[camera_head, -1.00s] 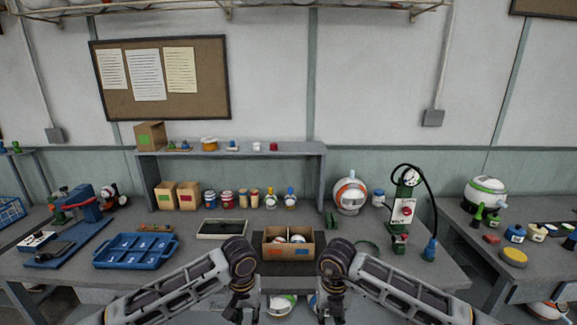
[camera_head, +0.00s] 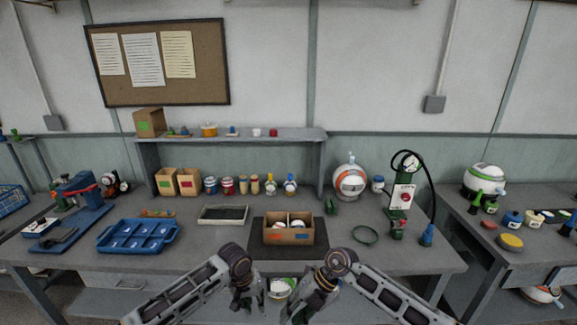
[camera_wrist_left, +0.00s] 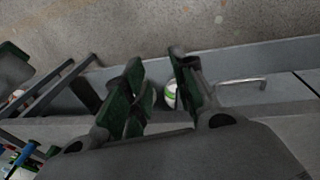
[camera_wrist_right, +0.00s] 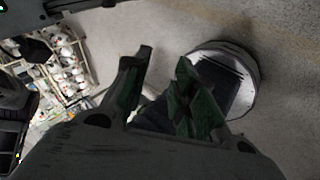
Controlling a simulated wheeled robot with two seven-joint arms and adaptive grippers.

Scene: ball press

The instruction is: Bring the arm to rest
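My left gripper (camera_head: 246,302) hangs low in front of the bench's front edge in the head view. In the left wrist view (camera_wrist_left: 157,68) its green-lined fingers are apart with nothing between them. My right gripper (camera_head: 294,312) hangs beside it, tilted, also off the bench front. In the right wrist view (camera_wrist_right: 165,60) its fingers are apart and empty. The cardboard box (camera_head: 289,238) with two compartments stands on a dark mat (camera_head: 260,247), with whitish balls inside. The ball press (camera_head: 401,197), with a gauge and a hose, stands on the right of the bench.
A blue compartment tray (camera_head: 138,249) and a shallow framed tray (camera_head: 223,223) lie left of the box. A green ring (camera_head: 365,242) lies to its right. A white-and-orange helmet-like ball (camera_head: 350,183) stands behind. A white-and-green ball (camera_head: 281,287) shows under the bench, behind the grippers.

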